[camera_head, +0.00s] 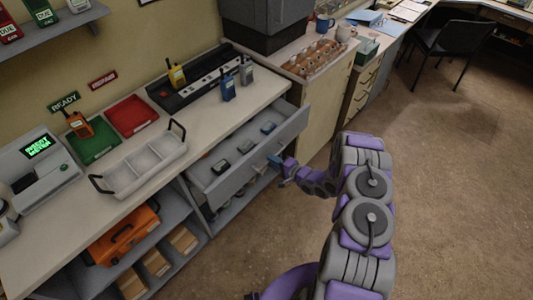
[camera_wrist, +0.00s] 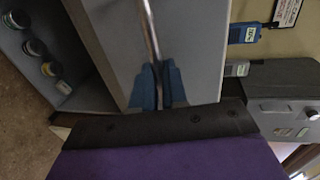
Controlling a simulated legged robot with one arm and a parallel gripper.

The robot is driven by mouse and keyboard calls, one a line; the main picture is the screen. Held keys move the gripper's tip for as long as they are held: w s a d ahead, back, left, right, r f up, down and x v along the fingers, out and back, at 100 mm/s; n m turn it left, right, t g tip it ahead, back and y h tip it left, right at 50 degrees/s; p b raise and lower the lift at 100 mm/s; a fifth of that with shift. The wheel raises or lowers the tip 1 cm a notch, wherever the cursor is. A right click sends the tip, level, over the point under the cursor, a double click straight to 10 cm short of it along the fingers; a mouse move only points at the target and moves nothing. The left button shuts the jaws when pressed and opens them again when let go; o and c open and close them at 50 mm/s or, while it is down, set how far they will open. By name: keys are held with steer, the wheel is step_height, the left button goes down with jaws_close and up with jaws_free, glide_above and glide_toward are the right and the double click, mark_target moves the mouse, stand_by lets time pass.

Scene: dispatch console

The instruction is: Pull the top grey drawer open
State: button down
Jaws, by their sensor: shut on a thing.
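The top grey drawer (camera_head: 232,178) stands pulled out from under the counter in the head view, with several small dark devices lying inside. My gripper (camera_head: 274,161) is at its front, toward the right part of the panel. In the wrist view my gripper's blue fingers (camera_wrist: 159,82) are shut around the metal bar handle (camera_wrist: 149,28) on the grey drawer front (camera_wrist: 200,45).
The counter (camera_head: 202,128) holds a white divided tray (camera_head: 152,160), green and red mats, and radios. Open shelves below hold an orange case (camera_head: 124,235) and cardboard boxes. A black chair (camera_head: 458,42) stands at the back right. The brown floor before the drawer is clear beyond my arm.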

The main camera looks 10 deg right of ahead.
steer(key=f+v, duration=0.2)
steer(key=v, duration=0.8)
steer(key=shift+s+f, duration=0.15)
steer(key=shift+s, duration=0.15)
steer(key=c, duration=1.2)
jaws_free()
steer(key=shift+w+d, duration=0.1)
steer(key=shift+d, duration=0.05)
steer(key=p+v, duration=0.1)
steer(key=v, duration=1.6)
steer(key=shift+d, duration=0.15)
